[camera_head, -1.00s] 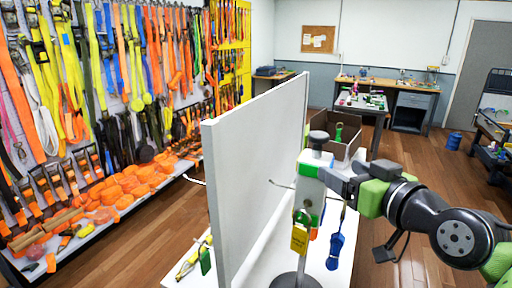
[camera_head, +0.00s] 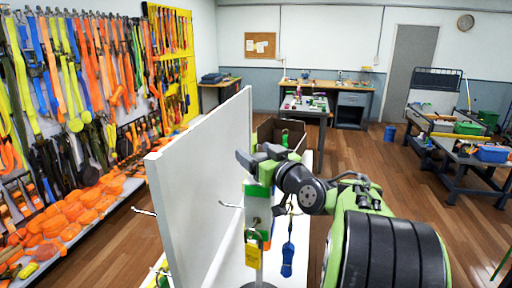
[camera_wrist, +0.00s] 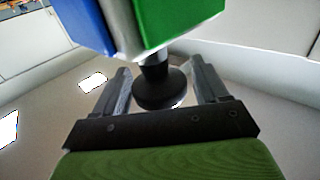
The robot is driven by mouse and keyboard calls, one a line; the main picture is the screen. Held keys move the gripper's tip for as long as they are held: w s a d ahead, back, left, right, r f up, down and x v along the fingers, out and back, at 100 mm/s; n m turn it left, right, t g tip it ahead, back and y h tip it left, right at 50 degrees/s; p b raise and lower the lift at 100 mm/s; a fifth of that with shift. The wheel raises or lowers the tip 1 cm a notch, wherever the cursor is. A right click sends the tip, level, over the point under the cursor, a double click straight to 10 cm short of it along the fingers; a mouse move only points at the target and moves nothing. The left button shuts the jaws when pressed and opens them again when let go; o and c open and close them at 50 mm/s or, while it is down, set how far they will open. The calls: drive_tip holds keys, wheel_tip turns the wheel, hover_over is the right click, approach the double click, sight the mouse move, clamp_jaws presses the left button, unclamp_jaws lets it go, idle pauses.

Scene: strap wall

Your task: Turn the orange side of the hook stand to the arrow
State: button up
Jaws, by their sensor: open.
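The hook stand (camera_head: 257,218) is a pale upright block on a post, with a green band near its top in the head view. A yellow tag (camera_head: 253,256) and a blue strap (camera_head: 287,258) hang from it. In the wrist view its block shows blue, white and green faces (camera_wrist: 165,22), with a black knob (camera_wrist: 160,92) beyond them. My gripper (camera_wrist: 160,85) is open, its fingers on either side of the knob; I cannot tell whether they touch it. In the head view my gripper (camera_head: 262,157) is at the stand's top and hides the knob. I cannot make out an orange face or the arrow.
A tall white panel (camera_head: 205,190) stands close on the left of the stand, on a white table. A hook sticks out from the stand towards the panel. A brown open box (camera_head: 275,133) is behind. Straps hang on the left wall.

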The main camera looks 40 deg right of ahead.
drive_tip(key=shift+w, duration=0.3)
clamp_jaws()
